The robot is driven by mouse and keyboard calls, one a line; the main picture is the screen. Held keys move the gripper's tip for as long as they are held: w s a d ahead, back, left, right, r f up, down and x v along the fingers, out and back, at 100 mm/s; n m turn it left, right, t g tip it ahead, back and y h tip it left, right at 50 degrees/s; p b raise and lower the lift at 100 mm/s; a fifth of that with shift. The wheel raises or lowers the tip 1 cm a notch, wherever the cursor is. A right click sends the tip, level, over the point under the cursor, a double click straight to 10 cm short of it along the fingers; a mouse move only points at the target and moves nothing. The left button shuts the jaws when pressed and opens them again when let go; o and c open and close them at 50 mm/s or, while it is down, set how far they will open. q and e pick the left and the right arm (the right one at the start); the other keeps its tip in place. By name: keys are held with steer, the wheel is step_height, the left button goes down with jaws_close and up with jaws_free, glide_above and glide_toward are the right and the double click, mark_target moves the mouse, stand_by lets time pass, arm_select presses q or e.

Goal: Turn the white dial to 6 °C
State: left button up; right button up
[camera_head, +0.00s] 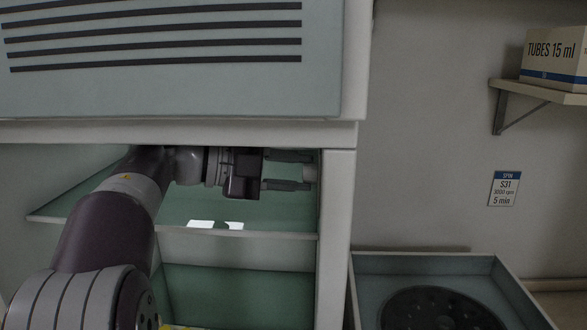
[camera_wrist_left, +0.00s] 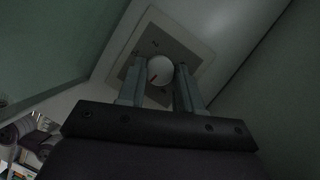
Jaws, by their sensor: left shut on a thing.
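The white dial (camera_wrist_left: 161,69) is round with a red mark and sits on a square grey plate (camera_wrist_left: 186,45) with small figures too dim to read surely. In the wrist view the red mark points toward the lower left. My left gripper (camera_wrist_left: 160,84) has one finger on each side of the dial and is shut on it. In the head view my left gripper (camera_head: 306,171) reaches right inside the open cabinet, its fingertips at the pale dial (camera_head: 311,173) on the right inner wall. The plate's figures cannot be seen there. My right gripper is not in view.
The cabinet has a shelf (camera_head: 260,235) just below my left gripper, a front post (camera_head: 336,220) to its right and a vented panel (camera_head: 180,80) above. A tray (camera_head: 375,265) with a black round rotor (camera_head: 437,310) stands at the lower right. Tubes box (camera_head: 553,55) sits on a wall shelf.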

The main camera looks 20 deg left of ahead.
arm_select(q)
steer(key=shift+f, duration=0.1)
steer(key=o, duration=1)
steer(key=shift+o, duration=0.2)
